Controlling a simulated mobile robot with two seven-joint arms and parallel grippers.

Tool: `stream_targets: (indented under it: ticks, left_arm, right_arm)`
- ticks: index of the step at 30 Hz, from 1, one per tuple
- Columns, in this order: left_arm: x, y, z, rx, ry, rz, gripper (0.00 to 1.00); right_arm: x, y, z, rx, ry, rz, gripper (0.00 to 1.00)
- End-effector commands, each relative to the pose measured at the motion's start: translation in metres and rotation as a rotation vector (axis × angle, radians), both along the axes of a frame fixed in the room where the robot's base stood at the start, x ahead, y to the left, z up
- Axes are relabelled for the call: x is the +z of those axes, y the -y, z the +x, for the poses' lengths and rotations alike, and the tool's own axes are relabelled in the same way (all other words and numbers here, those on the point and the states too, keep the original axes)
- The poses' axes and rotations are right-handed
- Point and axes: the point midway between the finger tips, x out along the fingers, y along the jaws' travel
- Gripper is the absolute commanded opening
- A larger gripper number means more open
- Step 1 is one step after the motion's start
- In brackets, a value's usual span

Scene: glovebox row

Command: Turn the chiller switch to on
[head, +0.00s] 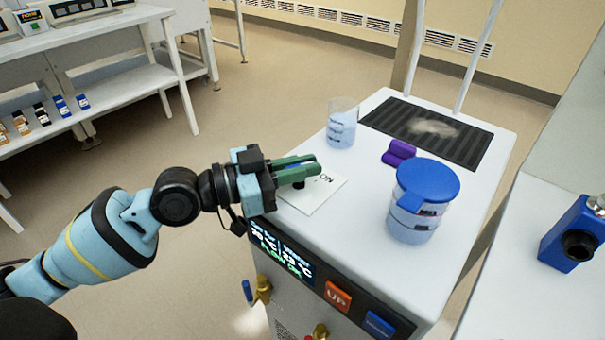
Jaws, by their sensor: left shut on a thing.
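The chiller (375,262) is a white cabinet with a flat top and a lit front display (283,258). Its switch sits on a white plate (318,195) on the left part of the top, with "ON" printed near the plate's right side. My left gripper (299,170) reaches in from the left over this plate. Its green fingers are shut on the switch knob (299,184), which shows as a small dark part below them. The fingers hide most of the knob, so I cannot tell its exact angle. My right gripper is not in view.
On the chiller top stand a clear beaker (342,128), a blue-lidded container (427,183), a purple item (400,152) and a dark ribbed mat (455,134). The front has an orange UP button (337,296) and a blue button (378,323). A blue device (572,235) stands at right.

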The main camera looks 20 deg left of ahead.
Motion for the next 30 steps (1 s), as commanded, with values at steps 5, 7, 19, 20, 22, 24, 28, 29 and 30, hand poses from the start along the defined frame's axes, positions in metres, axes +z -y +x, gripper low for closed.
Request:
stream_targets:
  ticks: [5, 7, 19, 20, 22, 24, 28, 29, 30]
  left_arm:
    - [0.0006, 0.0000, 0.0000, -0.009, 0.001, -0.002, 0.00]
    - [0.0011, 0.0001, -0.0001, -0.010, 0.002, -0.002, 0.00]
    - [0.0018, 0.0001, -0.0001, -0.010, 0.003, -0.002, 0.21]
    - [0.0016, 0.0000, 0.0000, -0.010, 0.003, -0.002, 0.25]
    - [0.0014, 0.0001, -0.0001, -0.010, 0.002, -0.001, 0.33]
    - [0.0011, 0.0001, -0.0001, -0.010, 0.001, -0.002, 0.33]
    - [0.0006, 0.0001, 0.0001, -0.010, 0.001, -0.001, 0.33]
    - [0.0006, 0.0000, 0.0000, -0.010, 0.001, -0.001, 0.33]
    - [0.0004, -0.0003, -0.0003, -0.010, 0.001, -0.001, 0.33]
  right_arm:
    - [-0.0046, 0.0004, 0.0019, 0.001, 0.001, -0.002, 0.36]
    - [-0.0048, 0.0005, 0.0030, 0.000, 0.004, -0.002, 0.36]
    - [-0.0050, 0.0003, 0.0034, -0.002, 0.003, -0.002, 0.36]
    - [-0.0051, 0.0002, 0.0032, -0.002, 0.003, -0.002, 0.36]
    - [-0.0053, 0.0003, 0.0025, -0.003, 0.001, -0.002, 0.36]
    - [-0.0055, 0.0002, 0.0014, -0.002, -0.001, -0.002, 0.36]
    - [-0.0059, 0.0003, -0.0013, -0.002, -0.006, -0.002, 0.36]
    - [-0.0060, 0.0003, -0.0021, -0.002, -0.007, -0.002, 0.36]
    - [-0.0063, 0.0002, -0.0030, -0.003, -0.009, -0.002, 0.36]
